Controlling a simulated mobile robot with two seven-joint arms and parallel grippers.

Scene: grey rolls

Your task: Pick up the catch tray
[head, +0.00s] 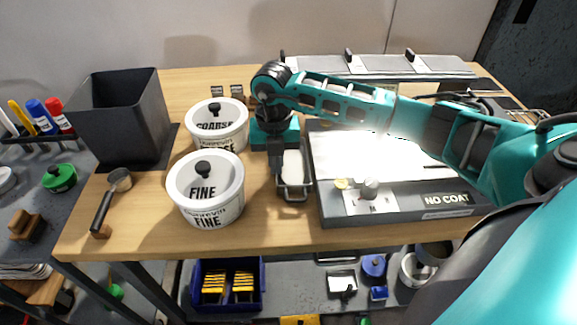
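A small narrow tray with a pale inside and a metal rim (295,167) lies on the wooden table, between the white tubs and the large grey-framed box. It looks like the catch tray, but I cannot read any label on it. My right gripper (278,174) points down at the tray's left long side, with its dark fingers overlapping that edge. The fingers show nearly edge-on, so I cannot tell whether they are open or shut on the rim. The gripper and wrist hide the tray's far left part. My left gripper is not in view.
White tubs marked COARSE (219,127) and FINE (205,188) stand close on the left. A grey box marked NO COAT (400,205) stands close on the right. A dark bin (118,118) and a scoop (110,202) are farther left. The table's front strip is clear.

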